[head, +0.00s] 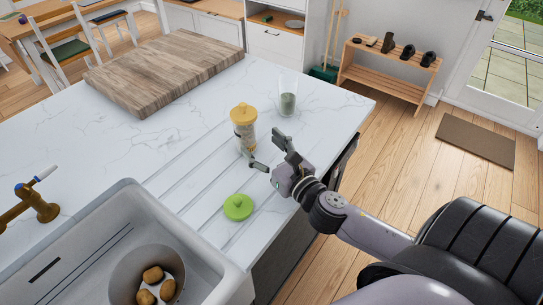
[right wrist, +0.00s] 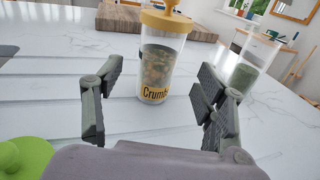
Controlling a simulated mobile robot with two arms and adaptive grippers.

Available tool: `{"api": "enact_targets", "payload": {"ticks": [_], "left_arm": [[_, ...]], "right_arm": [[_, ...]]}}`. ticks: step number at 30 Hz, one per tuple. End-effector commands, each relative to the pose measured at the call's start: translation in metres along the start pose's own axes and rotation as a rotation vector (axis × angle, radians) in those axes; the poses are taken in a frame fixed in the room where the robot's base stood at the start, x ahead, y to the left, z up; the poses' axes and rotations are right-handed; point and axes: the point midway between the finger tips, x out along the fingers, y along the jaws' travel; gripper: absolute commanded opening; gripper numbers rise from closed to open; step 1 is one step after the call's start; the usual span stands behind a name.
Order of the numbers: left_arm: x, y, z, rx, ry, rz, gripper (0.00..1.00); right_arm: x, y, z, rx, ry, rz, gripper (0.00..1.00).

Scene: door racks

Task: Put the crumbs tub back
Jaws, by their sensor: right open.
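The crumbs tub (head: 244,128) is a clear tub with a yellow lid, upright on the white marble counter (head: 80,145). In the right wrist view the tub (right wrist: 161,62) shows brown-green contents and the label "Crumb", partly cut off. My right gripper (head: 268,151) is open and empty, just in front of the tub. In the right wrist view its fingers (right wrist: 160,105) stand to either side of the tub's lower part, nearer to the camera, and do not appear to touch it. My left gripper is in neither view.
A clear container with green contents (head: 287,104) stands behind and right of the tub. A green lid (head: 238,206) lies near the sink (head: 205,279), which holds a bowl of potatoes (head: 119,277). A wooden board (head: 165,70) lies at the back. A shoe rack (head: 380,77) stands beyond.

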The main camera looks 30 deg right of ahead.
Motion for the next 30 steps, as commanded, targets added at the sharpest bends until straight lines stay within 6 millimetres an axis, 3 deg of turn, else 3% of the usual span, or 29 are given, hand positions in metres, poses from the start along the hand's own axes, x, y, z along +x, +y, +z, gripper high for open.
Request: {"api": "enact_targets", "payload": {"ticks": [3, 9, 30], "left_arm": [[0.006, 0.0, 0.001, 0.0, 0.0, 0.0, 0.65], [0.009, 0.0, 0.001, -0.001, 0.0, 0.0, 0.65], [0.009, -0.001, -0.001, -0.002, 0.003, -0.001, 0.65]], "right_arm": [[-0.019, 0.0, -0.002, 0.001, 0.001, 0.0, 0.65], [-0.034, 0.0, 0.0, 0.0, -0.001, 0.0, 0.65], [-0.035, 0.0, 0.001, 0.0, -0.001, 0.0, 0.65]]}}
